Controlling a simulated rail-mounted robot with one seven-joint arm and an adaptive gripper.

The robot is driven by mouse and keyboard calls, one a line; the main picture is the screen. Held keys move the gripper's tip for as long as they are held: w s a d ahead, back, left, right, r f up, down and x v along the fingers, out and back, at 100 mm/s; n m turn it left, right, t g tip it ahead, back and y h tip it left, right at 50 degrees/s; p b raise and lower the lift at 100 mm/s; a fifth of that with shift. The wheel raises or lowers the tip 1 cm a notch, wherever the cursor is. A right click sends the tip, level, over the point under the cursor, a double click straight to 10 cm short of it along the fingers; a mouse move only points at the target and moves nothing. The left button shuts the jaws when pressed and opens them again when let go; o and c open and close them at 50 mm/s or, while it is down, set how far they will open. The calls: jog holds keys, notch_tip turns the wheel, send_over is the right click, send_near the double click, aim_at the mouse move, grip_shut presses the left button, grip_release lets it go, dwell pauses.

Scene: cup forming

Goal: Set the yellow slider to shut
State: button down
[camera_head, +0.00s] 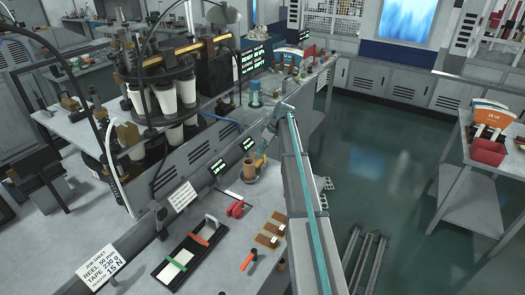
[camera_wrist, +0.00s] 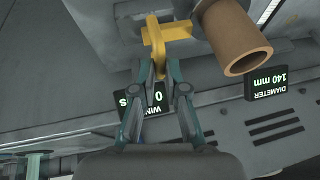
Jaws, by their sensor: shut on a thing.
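The yellow slider (camera_wrist: 168,33) is at the top middle of the wrist view, a short bar with a curved piece running down from it. My gripper (camera_wrist: 160,82) has its fingertips closed together on the lower end of that curved piece. In the head view, my gripper (camera_head: 266,146) reaches down to the bench beside a brown tube (camera_head: 249,172), and the yellow slider (camera_head: 258,161) shows as a small patch next to the tube. The brown tube (camera_wrist: 238,40) also stands just right of the slider in the wrist view. The frames do not show clearly whether the slider is at its shut end.
Two small displays, one reading 0 (camera_wrist: 145,101) and one reading 140 mm (camera_wrist: 273,82), are close to my gripper. A red item (camera_head: 235,209), a black tray (camera_head: 166,272) and brown pads (camera_head: 266,239) lie on the near bench. A cup machine (camera_head: 160,80) stands at left.

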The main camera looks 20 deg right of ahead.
jog(key=shift+s+a, duration=0.6)
jog(key=shift+a, duration=0.2)
jog(key=c, duration=1.2)
grip_release()
jog(key=shift+a, duration=0.1)
jog(key=shift+d+r, duration=0.3)
jog(key=shift+r, duration=0.2)
jog(key=v, duration=1.1)
jog(key=shift+f, duration=0.1)
